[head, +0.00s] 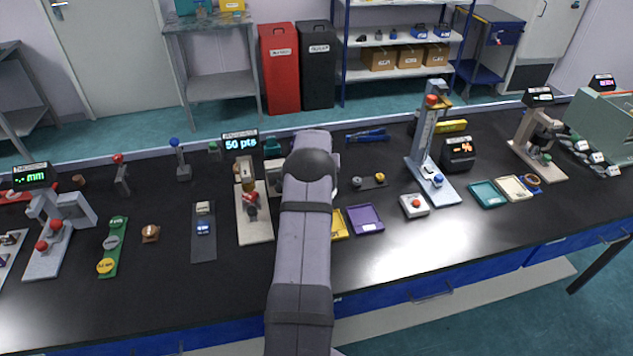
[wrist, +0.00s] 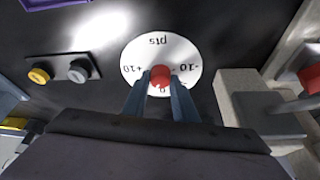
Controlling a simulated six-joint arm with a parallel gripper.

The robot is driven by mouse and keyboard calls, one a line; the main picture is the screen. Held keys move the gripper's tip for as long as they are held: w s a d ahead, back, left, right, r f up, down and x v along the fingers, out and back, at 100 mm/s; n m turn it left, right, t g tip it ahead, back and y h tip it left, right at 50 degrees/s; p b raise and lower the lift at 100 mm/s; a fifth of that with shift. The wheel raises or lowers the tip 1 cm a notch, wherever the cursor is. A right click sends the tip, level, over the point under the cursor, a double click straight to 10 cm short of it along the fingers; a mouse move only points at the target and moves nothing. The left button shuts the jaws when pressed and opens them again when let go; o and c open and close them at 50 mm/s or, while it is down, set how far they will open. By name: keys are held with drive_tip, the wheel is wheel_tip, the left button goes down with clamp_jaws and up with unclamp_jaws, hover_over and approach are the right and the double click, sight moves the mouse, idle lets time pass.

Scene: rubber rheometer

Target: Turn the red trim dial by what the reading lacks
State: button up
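The red trim dial (wrist: 160,75) shows in the wrist view at the middle of a round white scale plate (wrist: 158,48). The plate is marked "pts", with +10, 0 and -10 upside down in this view. My gripper (wrist: 160,82) has one finger on each side of the red knob, very close to it. I cannot tell whether the fingers touch it. In the head view my arm hides the dial and the gripper. A dark display (head: 240,143) behind a beige-based device (head: 255,222) reads "50 pts".
A small plate with a grey and a yellow knob (head: 369,181) stands right of my arm. The beige device stands close on the left. The front right bench is clear.

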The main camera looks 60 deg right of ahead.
drive_tip(key=m+b, duration=0.1)
drive_tip(key=m+g+b, duration=0.1)
drive_tip(key=m, duration=0.1)
drive_tip(key=shift+w+f+h+b, duration=0.15)
drive_tip(key=shift+f+h+b, duration=0.05)
drive_tip(key=shift+h+b, duration=0.1)
drive_tip(key=shift+r+m+g+b, duration=0.2)
drive_tip(key=shift+m+g+b, duration=0.1)
drive_tip(key=shift+m+b, duration=0.4)
drive_tip(key=o, duration=1)
drive_tip(key=shift+o, duration=0.2)
drive_tip(key=shift+a+r, duration=0.1)
drive_tip(key=b+v, duration=0.2)
drive_tip(key=v, duration=0.5)
drive_tip(key=shift+a, duration=0.1)
